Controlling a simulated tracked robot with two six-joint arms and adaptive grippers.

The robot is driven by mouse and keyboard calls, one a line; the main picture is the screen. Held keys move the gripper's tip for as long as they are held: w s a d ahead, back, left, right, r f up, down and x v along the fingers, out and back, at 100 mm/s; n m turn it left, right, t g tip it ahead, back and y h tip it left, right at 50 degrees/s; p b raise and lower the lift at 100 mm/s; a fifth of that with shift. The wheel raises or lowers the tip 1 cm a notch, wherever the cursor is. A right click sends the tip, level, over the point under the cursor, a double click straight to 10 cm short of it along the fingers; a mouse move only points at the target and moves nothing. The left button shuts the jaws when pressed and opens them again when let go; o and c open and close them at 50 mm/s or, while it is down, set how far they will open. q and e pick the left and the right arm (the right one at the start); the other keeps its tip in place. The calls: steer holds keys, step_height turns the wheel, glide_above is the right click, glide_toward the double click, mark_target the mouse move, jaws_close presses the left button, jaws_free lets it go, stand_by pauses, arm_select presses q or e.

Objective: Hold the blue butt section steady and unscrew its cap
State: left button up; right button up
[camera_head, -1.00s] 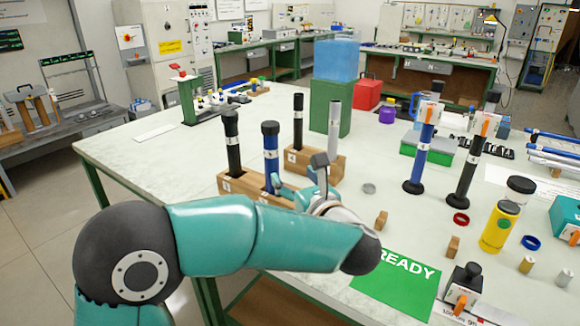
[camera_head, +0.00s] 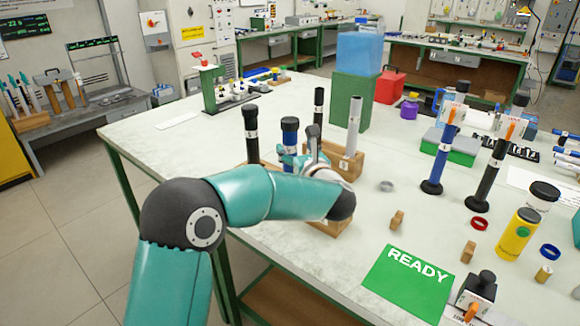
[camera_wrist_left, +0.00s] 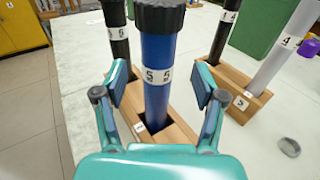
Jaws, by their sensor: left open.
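The blue butt section (camera_head: 290,138) stands upright in a wooden block, its black cap (camera_head: 290,123) on top. In the left wrist view the blue butt section (camera_wrist_left: 157,60) carries a white band marked 5, and its black cap (camera_wrist_left: 159,17) is cut by the top edge. My left gripper (camera_head: 302,160) is open, its fingers on either side of the blue tube in the wrist view (camera_wrist_left: 160,92), with gaps showing on both sides. The wooden block (camera_wrist_left: 178,128) shows below. My right gripper is not in view.
A black rod (camera_head: 251,135) stands left of the blue one in the same block. A second wooden block (camera_head: 352,166) behind holds a black rod (camera_head: 318,103) and a grey rod (camera_head: 354,118). A green READY mat (camera_head: 408,288) lies at the front right.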

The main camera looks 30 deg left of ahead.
mark_target(293, 146)
arm_select(q)
steer(key=shift+p+x, duration=0.65)
steer(key=shift+x, duration=1.7)
steer(key=shift+s+f, duration=0.1)
steer(key=shift+f, duration=0.05)
jaws_close()
